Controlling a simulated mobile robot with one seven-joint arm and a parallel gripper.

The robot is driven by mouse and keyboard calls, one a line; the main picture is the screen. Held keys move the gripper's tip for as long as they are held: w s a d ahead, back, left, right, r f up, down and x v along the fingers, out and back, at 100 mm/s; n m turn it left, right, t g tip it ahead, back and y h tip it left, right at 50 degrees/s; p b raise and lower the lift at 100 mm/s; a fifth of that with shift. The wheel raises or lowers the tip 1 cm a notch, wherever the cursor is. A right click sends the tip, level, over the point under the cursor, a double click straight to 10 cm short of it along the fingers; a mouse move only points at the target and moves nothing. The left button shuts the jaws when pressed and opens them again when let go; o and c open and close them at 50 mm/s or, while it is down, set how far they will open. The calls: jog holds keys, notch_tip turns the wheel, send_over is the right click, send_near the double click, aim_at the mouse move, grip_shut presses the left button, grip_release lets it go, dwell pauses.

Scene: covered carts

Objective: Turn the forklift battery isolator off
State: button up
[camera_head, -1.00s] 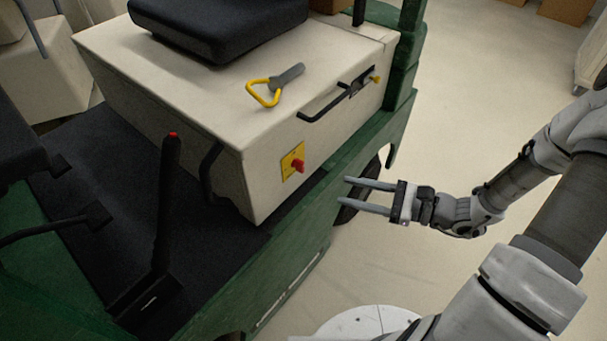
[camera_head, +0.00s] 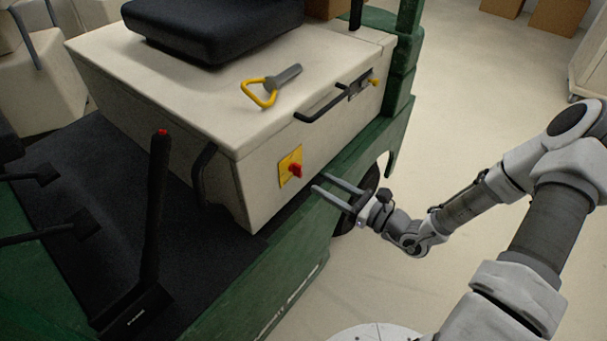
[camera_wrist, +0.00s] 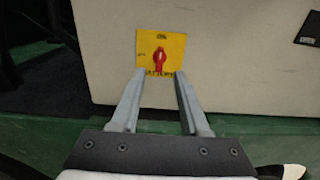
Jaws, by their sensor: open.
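The battery isolator is a red rotary knob (camera_head: 295,170) on a yellow plate (camera_head: 284,176), set on the side of the forklift's cream battery cover (camera_head: 250,160). In the wrist view the red knob (camera_wrist: 159,58) stands upright on the yellow plate (camera_wrist: 175,40), with lettering too small to read. My gripper (camera_head: 321,182) is open and empty, to the right of the knob and slightly lower, apart from it. In the wrist view its two fingers (camera_wrist: 155,75) point towards the plate, one on each side below the knob.
A yellow-handled grey tool (camera_head: 270,88) lies on top of the cover. A black latch handle (camera_head: 322,104) sits on the cover's edge. A lever with a red button (camera_head: 157,200) rises at left. The green chassis ledge (camera_head: 310,215) runs below; open floor (camera_head: 450,110) lies right.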

aim_at(302, 172)
jog(key=b+x, duration=0.1)
jog(key=x, duration=0.6)
jog(key=shift+w+a, duration=0.15)
jog(key=shift+a, duration=0.05)
grip_shut()
